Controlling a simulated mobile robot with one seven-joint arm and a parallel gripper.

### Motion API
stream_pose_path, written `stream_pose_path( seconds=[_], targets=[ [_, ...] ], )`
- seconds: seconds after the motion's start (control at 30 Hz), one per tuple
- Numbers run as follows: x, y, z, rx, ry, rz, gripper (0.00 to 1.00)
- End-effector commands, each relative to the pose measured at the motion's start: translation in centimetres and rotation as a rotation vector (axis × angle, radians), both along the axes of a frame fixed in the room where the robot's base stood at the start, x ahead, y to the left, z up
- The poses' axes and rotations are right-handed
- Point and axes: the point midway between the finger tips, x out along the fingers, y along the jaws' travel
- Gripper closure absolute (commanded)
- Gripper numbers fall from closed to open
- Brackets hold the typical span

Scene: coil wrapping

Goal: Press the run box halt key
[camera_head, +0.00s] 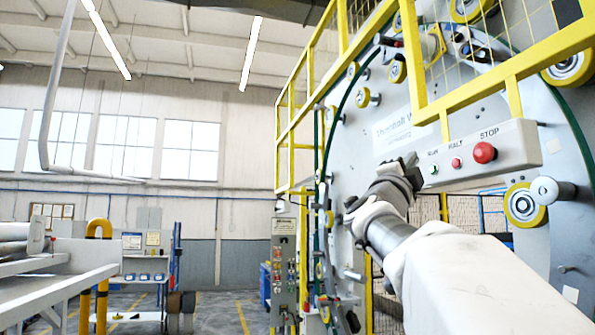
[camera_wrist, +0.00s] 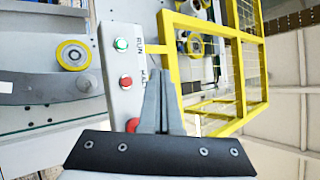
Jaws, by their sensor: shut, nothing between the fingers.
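The run box (camera_head: 522,148) is a pale grey box on the yellow guard frame, and it also shows in the wrist view (camera_wrist: 108,50). The halt key (camera_head: 456,162) is a small red button between the green run key (camera_head: 434,169) and the larger red stop button (camera_head: 484,152). In the wrist view the halt key (camera_wrist: 125,82) is in plain sight. The green run key (camera_wrist: 121,44) lies above it, and the stop button (camera_wrist: 132,124) is partly hidden by my gripper body. My gripper (camera_head: 413,158) is shut and empty, left of the run key. In the wrist view its fingertips (camera_wrist: 160,60) appear right of the keys.
The yellow guard frame (camera_head: 445,107) with mesh runs above the box. The large wrapping ring with yellow rollers (camera_head: 525,205) stands behind it. A control pedestal (camera_head: 284,265) and a roller conveyor (camera_head: 50,270) stand further left, with open floor between.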

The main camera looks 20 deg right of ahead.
Motion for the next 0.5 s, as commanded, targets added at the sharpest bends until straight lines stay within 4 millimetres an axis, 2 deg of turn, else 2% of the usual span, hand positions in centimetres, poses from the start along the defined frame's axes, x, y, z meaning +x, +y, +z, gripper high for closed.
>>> stream_pose_path(
  seconds=[0.5],
  targets=[
    [-0.7,-6.7,-0.1,-0.001,0.002,-0.002,1.00]
  ],
)
